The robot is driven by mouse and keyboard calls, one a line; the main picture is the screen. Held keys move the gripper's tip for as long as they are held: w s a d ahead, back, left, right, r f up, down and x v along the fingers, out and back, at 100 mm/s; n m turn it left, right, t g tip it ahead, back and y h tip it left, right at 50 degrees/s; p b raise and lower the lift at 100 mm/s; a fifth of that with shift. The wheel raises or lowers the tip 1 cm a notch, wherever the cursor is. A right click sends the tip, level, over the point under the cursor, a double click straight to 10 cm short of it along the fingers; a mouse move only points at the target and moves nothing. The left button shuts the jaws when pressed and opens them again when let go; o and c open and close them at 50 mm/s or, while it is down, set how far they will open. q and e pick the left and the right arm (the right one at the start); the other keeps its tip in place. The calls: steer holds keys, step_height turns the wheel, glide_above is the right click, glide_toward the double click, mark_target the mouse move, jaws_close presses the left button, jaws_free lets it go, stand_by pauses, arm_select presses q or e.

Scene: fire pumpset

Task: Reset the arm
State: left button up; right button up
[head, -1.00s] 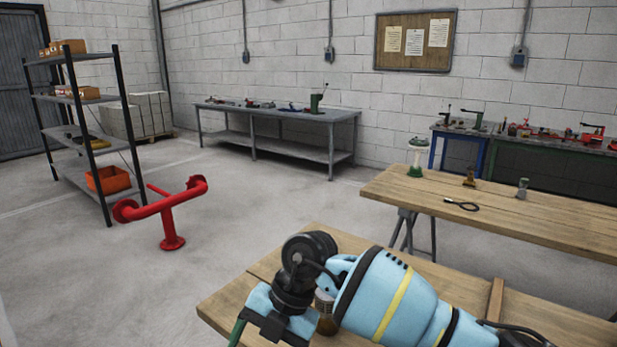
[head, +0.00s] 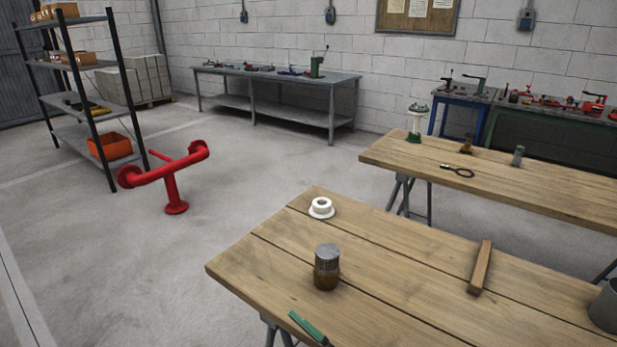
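Neither of my arms nor grippers shows in the head view now. The near wooden table (head: 400,262) lies open to view. On it stand a brown and grey cylindrical fitting (head: 326,267), upright, and a white tape roll (head: 321,208) near the far left corner. A wooden strip (head: 480,267) lies on the right part of the table. A green-handled tool (head: 308,328) lies at the front edge, partly cut off by the frame.
A grey container (head: 606,308) stands at the right edge. A second wooden table (head: 540,185) behind holds a green and white device (head: 416,123) and small items. A red pipe stand (head: 172,190) is on the floor, near a shelf rack (head: 90,118). Floor between is clear.

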steer(key=s+d+f+m+t+h, duration=0.3)
steer(key=d+f+m+h, duration=0.5)
steer(key=d+f+h, duration=0.15)
arm_select(q)
steer(key=s+a+f+n+g+p, duration=0.1)
steer(key=s+a+n, duration=0.2)
steer(key=s+n, duration=0.4)
steer(key=s+a+f+n+g, duration=0.1)
steer(key=s+a+n, duration=0.2)
steer(key=s+n, duration=0.4)
steer(key=shift+a+g+y+p, duration=0.3)
steer(key=shift+a+p, duration=0.05)
steer(key=shift+p, duration=0.05)
arm_select(e)
steer(key=s+d+f+m+g+h, duration=0.2)
steer(key=s+d+f, duration=0.5)
steer(key=s, duration=0.4)
steer(key=s+d+f+m+g+h, duration=0.2)
steer(key=s+d+f+g+h, duration=0.3)
steer(key=s+d+f, duration=0.3)
steer(key=s, duration=0.3)
steer(key=shift+d+m, duration=0.15)
steer(key=shift+m, duration=0.15)
arm_select(q)
steer(key=shift+s, duration=0.1)
arm_select(e)
steer(key=shift+s, duration=0.1)
